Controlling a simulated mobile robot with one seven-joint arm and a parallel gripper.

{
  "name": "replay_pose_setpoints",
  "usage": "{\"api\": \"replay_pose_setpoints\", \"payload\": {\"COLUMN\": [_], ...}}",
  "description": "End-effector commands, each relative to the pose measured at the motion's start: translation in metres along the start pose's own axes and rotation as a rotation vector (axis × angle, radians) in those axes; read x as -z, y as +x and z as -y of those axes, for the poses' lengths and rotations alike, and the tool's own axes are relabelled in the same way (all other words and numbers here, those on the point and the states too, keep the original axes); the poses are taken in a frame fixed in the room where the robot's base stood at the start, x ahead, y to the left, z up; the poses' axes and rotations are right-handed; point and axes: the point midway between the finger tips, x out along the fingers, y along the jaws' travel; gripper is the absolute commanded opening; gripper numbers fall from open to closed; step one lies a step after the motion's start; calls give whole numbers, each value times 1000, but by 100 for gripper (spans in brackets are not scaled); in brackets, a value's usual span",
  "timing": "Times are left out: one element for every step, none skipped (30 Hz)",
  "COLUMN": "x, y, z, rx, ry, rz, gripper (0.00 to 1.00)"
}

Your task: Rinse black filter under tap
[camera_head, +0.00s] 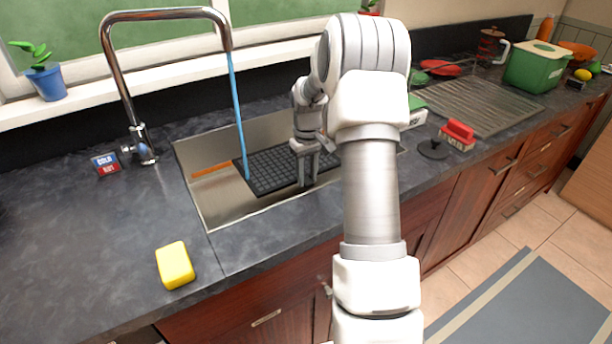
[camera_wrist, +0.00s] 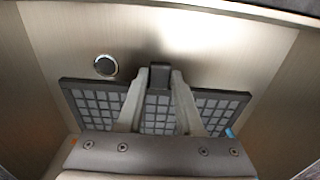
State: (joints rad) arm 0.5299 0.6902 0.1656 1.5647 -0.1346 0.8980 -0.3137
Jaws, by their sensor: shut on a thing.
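The black filter (camera_head: 268,172) is a flat, dark grid panel inside the metal sink (camera_head: 207,203). My gripper (camera_head: 307,183) is shut on the filter's edge near its right part in the head view. In the wrist view the filter (camera_wrist: 84,101) spans behind my gripper's fingers (camera_wrist: 159,80), which close on a dark tab at the middle of its edge. The chrome tap (camera_head: 118,75) arches over the sink, and a blue water stream (camera_head: 236,105) falls from its spout to the filter's left end. My forearm hides part of the sink's right side.
A yellow sponge (camera_head: 175,265) lies on the counter in front of the sink. A cold/hot sign (camera_head: 105,164) stands by the tap. A red-handled brush (camera_head: 458,135), a drying rack (camera_head: 475,105) and a green bin (camera_head: 536,67) are on the right. The left counter is mostly clear.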

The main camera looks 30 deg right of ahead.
Motion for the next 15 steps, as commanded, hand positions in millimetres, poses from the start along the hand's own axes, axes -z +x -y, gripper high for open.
{"api": "replay_pose_setpoints", "payload": {"x": [0,0,0,0,0,0,0,0,0,0,0,0,0,0,0], "y": [0,0,0,0,0,0,0,0,0,0,0,0,-1,-2,-5], "z": [0,0,0,0,0,0,0,0,0,0,0,0,0,1,2], "rx": [0,0,0,0,0,0,0,0,0,0,0,0,-1,-1,-2], "ry": [0,0,0,0,0,0,0,0,0,0,0,0,0,-1,-1], "rz": [-1,-1,-1,-1,-1,-1,-1,-1,-1,-1,-1,-1,-1,-1,-1], "gripper": [14,9,2,0,0,0,0,0,0,0,0,0,0,0,0]}}
